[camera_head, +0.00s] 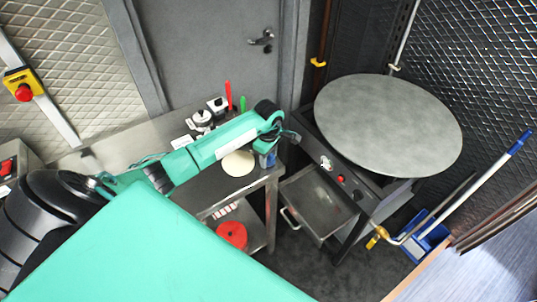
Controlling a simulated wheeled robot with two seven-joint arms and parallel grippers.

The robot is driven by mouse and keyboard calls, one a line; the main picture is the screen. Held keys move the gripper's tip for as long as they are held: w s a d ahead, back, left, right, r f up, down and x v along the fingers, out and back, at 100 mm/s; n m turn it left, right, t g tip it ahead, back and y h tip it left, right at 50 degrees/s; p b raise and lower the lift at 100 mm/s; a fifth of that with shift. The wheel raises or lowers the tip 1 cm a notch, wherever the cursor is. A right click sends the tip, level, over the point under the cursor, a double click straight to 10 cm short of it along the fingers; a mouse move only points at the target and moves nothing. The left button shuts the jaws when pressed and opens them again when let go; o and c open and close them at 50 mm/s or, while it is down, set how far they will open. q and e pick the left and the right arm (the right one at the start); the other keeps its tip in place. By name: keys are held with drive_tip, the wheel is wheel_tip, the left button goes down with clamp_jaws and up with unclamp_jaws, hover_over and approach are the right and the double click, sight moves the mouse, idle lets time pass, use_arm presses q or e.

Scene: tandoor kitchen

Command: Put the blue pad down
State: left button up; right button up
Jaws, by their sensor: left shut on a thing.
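My left arm comes in from the left and reaches over the steel table (192,188). My left gripper (268,147) points down near the table's right end and is shut on the blue pad (267,161). The pad is small in view and partly covered by the gripper. I cannot tell whether it touches the tabletop. A pale round disc (238,163) lies on the table just left of the pad. My right gripper is not in view.
A large round grey plate (388,125) sits on a stand at the right, with an open steel drawer (318,203) below. Small containers (202,121) and red (228,95) and green (243,104) items stand behind my arm. A red round thing (232,235) is on the lower shelf.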

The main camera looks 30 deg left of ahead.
use_arm(q)
drive_tip(key=shift+f, duration=0.1)
drive_tip(key=shift+f+b, duration=0.15)
drive_tip(key=shift+b, duration=0.15)
drive_tip(key=o, duration=1)
drive_tip(key=shift+o, duration=0.2)
drive_tip(key=shift+r+p, duration=0.3)
drive_tip(key=shift+p, duration=0.05)
drive_tip(key=shift+w+r+b, duration=0.1)
drive_tip(key=shift+r+b, duration=0.15)
drive_tip(key=shift+b, duration=0.1)
wheel_tip(320, 180, up, 11)
drive_tip(key=b, duration=0.4)
drive_tip(key=shift+f, duration=0.2)
drive_tip(key=shift+r, duration=0.4)
